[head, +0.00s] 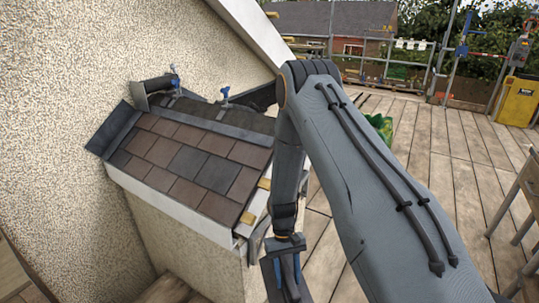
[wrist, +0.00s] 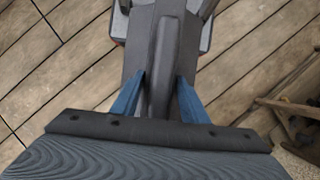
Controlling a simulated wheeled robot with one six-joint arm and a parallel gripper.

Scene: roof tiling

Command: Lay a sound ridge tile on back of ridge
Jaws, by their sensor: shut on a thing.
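My gripper (head: 287,272) hangs low, to the right of and below the small roof's right edge. Its blue fingers, also clear in the wrist view (wrist: 160,88), are shut on the raised middle of a dark grey ridge tile (wrist: 162,50). I cannot tell whether that tile is sound all over; its far end is cut off. The ridge (head: 220,126) runs along the top of the small tiled roof. A dark curved piece (head: 142,97) stands at its left back, by the wall. Blue-headed clamps (head: 224,94) stand behind the ridge.
Brown and grey tiles (head: 185,165) cover the near slope, with yellowish blocks (head: 248,217) at its right edge. A rendered wall (head: 70,60) closes the left. Plank decking (head: 450,160) is open at right, with a wooden table (head: 528,185) and yellow box (head: 516,100).

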